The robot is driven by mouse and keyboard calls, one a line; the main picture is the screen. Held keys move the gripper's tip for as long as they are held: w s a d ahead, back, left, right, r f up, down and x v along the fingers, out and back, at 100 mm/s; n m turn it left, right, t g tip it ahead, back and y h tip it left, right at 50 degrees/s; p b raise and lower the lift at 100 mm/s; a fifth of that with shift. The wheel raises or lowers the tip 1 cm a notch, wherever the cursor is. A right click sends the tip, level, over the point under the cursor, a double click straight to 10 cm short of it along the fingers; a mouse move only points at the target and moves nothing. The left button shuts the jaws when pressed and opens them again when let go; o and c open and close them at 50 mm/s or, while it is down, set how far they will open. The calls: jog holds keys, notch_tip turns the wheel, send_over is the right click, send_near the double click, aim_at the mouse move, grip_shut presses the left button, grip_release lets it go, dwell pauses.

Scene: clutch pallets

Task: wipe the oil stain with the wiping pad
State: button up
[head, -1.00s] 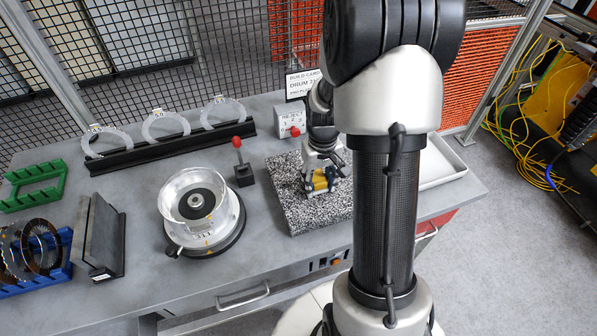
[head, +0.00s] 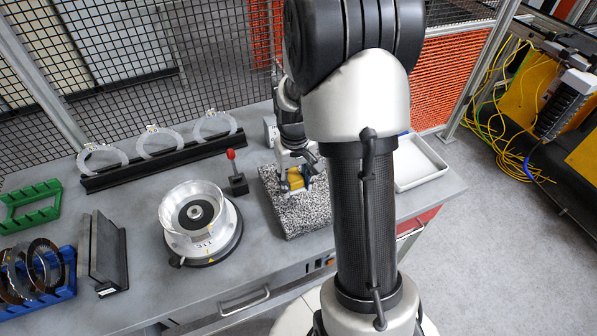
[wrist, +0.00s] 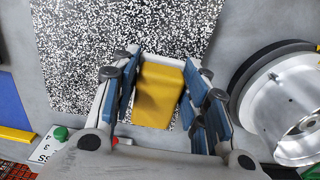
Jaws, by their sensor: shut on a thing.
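The wiping pad is a yellow block with pale edges (wrist: 160,92), seen between the fingers in the wrist view and as a small yellow patch (head: 295,179) in the head view. My gripper (wrist: 162,72) is shut on it, with blue finger pads on both sides. In the head view my gripper (head: 297,166) is over the back part of the black-and-white speckled plate (head: 290,213). I cannot tell whether the pad touches the plate. No oil stain can be made out; my gripper, pad and arm hide part of the plate.
A silver drum on a dark round base (head: 200,222) stands left of the plate. A red-knobbed lever (head: 235,175) stands between plate and ring rack (head: 165,163). A white tray (head: 420,165) is to the right. Mesh fencing closes off the back. Bare bench lies in front.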

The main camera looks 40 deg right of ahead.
jog(key=shift+r+p, duration=0.9)
jog(key=shift+r, duration=0.6)
jog(key=shift+f, duration=0.1)
